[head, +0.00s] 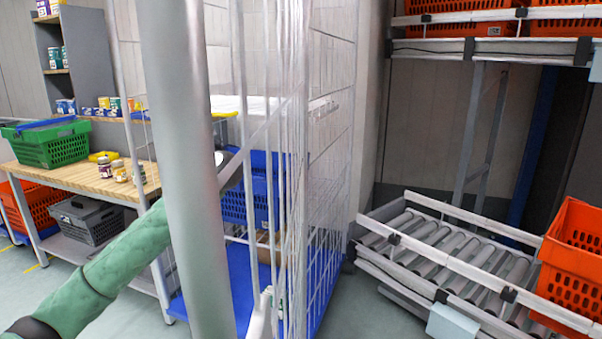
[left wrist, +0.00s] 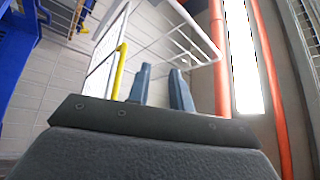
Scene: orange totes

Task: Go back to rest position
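My left arm, in a green sleeve, comes in from the lower left of the head view and passes behind a thick grey post (head: 188,150). Its gripper cannot be made out there. In the left wrist view my left gripper (left wrist: 161,88) shows two blue-grey fingers standing apart with nothing between them, so it is open. Beyond the fingers are a white wire frame (left wrist: 192,40) and a yellow bar (left wrist: 119,72). My right gripper does not show in either view.
A wire-sided cart (head: 330,150) holding a blue basket (head: 233,208) stands close ahead. A wooden table (head: 90,182) with a green basket (head: 50,150) is at left. A roller rack (head: 440,250) with an orange tote (head: 575,240) is at right. Floor between cart and rack is clear.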

